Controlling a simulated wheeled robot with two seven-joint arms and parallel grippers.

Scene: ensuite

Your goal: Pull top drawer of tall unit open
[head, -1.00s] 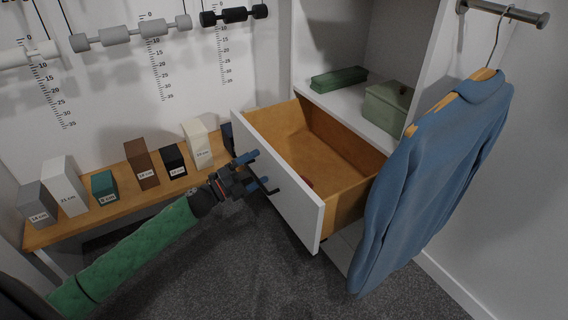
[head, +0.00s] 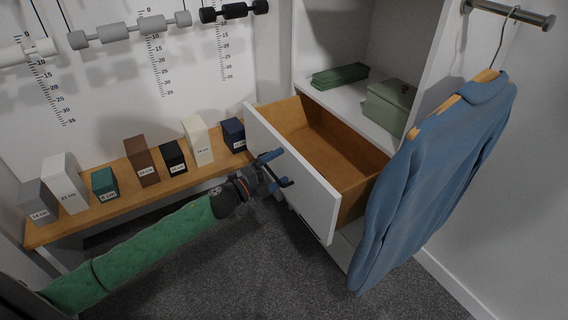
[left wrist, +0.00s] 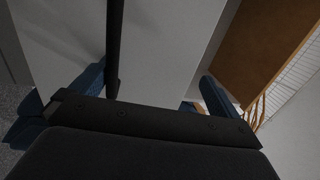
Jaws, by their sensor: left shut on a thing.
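The tall unit (head: 425,55) is white, with an open shelf above its top drawer. The top drawer (head: 335,146) stands open, showing a wooden inside; its white front (head: 305,182) faces left. The visible part of the inside looks empty, but the front hides part of the floor. My left gripper (head: 275,171), with blue fingers, is at the drawer front, shut on its dark handle (head: 287,183). In the left wrist view the handle shows as a black bar (left wrist: 114,45) between the fingers, nearer the left one. My right gripper is not in view.
A blue garment (head: 430,180) hangs on a rail (head: 510,13), overlapping the drawer's right end. A green box (head: 390,105) and flat green item (head: 340,75) lie on the shelf. A wooden bench (head: 120,205) with several labelled blocks stands left. Grey carpet below the drawer is clear.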

